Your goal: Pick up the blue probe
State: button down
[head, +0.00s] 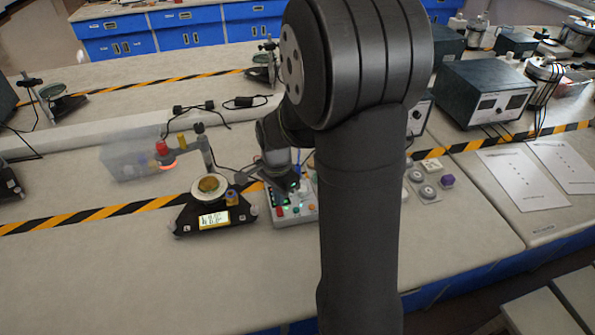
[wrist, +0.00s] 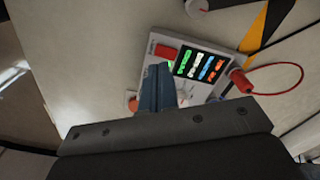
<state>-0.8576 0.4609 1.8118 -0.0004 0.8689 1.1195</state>
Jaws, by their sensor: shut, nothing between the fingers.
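My gripper (head: 284,184) points down over a small grey box with coloured buttons and lights (head: 293,212), left of my arm in the head view. In the wrist view the shut blue-grey fingers (wrist: 158,88) are in front of the same box (wrist: 205,45), which has a dark display with coloured bars. Nothing shows between the fingers.
A red plug (wrist: 240,82) with a looped red lead sits at the box's edge. The front-left bench is clear.

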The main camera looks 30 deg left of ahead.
jog(key=c, duration=1.3)
grip_release()
jog(key=w+a+r+n, duration=0.4)
jog(key=w+r+n, duration=0.85)
jog(key=w, duration=0.45)
send_over(298, 165)
jog(key=shift+m, duration=0.25)
jog(key=f, duration=1.1)
jog(key=shift+w+a+f, duration=0.2)
jog(key=shift+w+a, duration=0.05)
jog(key=shift+w, duration=0.15)
jog(key=f, duration=0.3)
jog(key=s+f, duration=0.1)
jog(key=shift+d+f, duration=0.25)
jog(key=shift+f, duration=0.5)
